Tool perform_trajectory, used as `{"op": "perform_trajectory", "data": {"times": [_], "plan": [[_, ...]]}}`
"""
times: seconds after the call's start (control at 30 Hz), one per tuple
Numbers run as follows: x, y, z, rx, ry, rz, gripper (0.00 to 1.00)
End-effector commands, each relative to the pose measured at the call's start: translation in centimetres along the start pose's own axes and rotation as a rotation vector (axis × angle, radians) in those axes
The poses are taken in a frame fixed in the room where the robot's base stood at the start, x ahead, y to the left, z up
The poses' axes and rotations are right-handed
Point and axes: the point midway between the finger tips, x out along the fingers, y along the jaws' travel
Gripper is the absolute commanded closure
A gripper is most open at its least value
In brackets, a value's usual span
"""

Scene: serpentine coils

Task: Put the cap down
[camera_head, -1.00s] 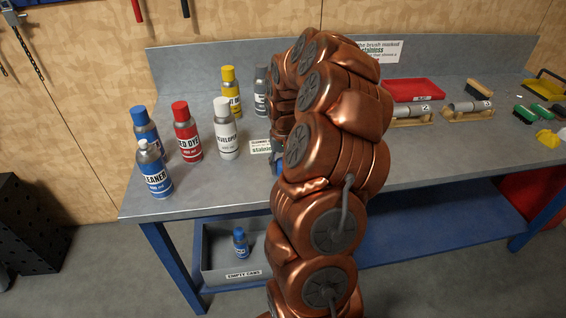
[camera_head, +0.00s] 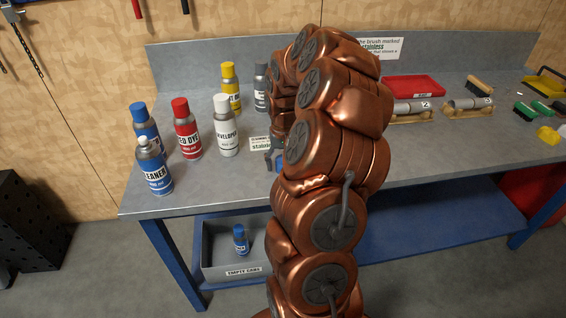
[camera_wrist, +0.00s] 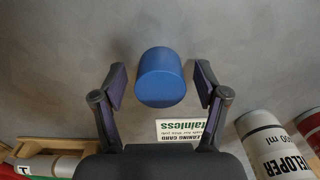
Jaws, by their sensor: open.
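The blue cap (camera_wrist: 161,76) is between the fingers of my gripper (camera_wrist: 160,82) in the wrist view. The fingers are spread, with a gap on each side of the cap. The grey bench top is behind the cap, and it appears to rest there. In the head view a small blue part of the cap (camera_head: 279,163) shows beside my copper arm, which hides most of my gripper. The cleaner can (camera_head: 153,168) stands at the front left of the bench with its bare nozzle showing.
A red dye can (camera_head: 187,130), a white developer can (camera_head: 226,126) and a yellow can (camera_head: 231,88) stand left of my arm. A stainless cleaning card (camera_wrist: 182,130) lies near the cap. An empty-cans bin (camera_head: 226,272) sits below. Brushes and a red tray (camera_head: 413,88) are at right.

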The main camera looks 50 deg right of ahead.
Motion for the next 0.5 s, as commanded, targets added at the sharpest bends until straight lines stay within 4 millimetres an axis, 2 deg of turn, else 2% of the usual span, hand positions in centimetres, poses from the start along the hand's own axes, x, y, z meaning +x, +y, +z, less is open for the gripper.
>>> {"op": "perform_trajectory", "data": {"times": [0.17, 0.5], "plan": [[-1.8, 0.0, -0.2, 0.000, 0.008, -0.001, 0.27], [-7.7, 0.0, -0.1, 0.001, 0.006, -0.001, 0.27]]}}
